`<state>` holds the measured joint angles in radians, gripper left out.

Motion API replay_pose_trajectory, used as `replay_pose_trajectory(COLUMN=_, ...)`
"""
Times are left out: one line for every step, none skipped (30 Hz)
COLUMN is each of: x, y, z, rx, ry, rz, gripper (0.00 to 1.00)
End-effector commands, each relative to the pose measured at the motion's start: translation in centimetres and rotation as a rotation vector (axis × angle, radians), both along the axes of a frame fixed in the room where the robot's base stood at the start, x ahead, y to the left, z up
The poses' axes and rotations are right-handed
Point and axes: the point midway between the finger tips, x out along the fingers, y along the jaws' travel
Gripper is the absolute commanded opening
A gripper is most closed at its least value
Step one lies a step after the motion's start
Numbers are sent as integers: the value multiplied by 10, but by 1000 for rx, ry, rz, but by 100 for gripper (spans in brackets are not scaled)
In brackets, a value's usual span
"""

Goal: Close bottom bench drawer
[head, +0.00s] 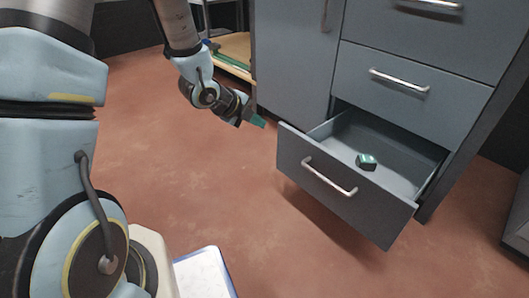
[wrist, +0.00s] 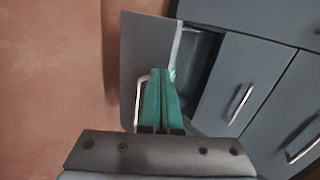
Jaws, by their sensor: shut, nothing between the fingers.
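The bottom bench drawer (head: 345,200) stands pulled out from the grey bench, with its front panel and silver handle (head: 330,179) facing the room. A small dark and green object (head: 366,161) lies inside it. My gripper (head: 259,122) is shut and empty, just left of the drawer's upper left front corner in the head view. In the wrist view the green fingers (wrist: 160,100) are together and overlap the drawer front (wrist: 145,50) and part of its handle. I cannot tell whether they touch the drawer.
The drawer above (head: 405,92) is shut, and a tall cabinet door (head: 293,55) is to its left. A wooden shelf (head: 236,47) stands behind my arm. The reddish floor (head: 230,190) in front of the drawer is clear. A grey unit (head: 517,228) stands at the far right.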

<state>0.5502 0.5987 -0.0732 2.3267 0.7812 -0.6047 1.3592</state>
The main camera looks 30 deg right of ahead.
Motion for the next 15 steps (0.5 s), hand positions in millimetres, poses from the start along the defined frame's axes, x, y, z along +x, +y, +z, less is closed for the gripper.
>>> replay_pose_trajectory(x=-4, y=-6, z=-14, rx=-6, ry=-12, rz=-34, gripper=0)
replay_pose_trajectory(x=-7, y=-9, z=-16, rx=-10, ry=-20, rz=-52, gripper=0)
replay_pose_trajectory(x=-9, y=-12, z=-17, rx=-15, ry=-28, rz=-71, gripper=0)
replay_pose_trajectory(x=-10, y=-13, z=-18, rx=-17, ry=-31, rz=-80, gripper=0)
replay_pose_trajectory(x=-10, y=-15, z=-19, rx=-17, ry=-33, rz=-86, gripper=0)
replay_pose_trajectory(x=-11, y=-16, z=-21, rx=-18, ry=-36, rz=-91, gripper=0)
replay_pose_trajectory(x=-11, y=-18, z=-22, rx=-18, ry=-37, rz=-93, gripper=0)
replay_pose_trajectory(x=-10, y=-20, z=-23, rx=-18, ry=-37, rz=-93, gripper=0)
replay_pose_trajectory(x=-9, y=-23, z=-26, rx=-19, ry=-37, rz=-93, gripper=0)
replay_pose_trajectory(x=-8, y=-26, z=-29, rx=-19, ry=-37, rz=-93, gripper=0)
replay_pose_trajectory(x=-8, y=-29, z=-33, rx=-19, ry=-37, rz=-92, gripper=0)
replay_pose_trajectory(x=-6, y=-33, z=-38, rx=-18, ry=-36, rz=-91, gripper=0)
replay_pose_trajectory(x=-5, y=-37, z=-43, rx=-18, ry=-36, rz=-91, gripper=0)
replay_pose_trajectory(x=-4, y=-41, z=-47, rx=-18, ry=-36, rz=-91, gripper=0)
replay_pose_trajectory(x=-2, y=-48, z=-53, rx=-18, ry=-36, rz=-91, gripper=0)
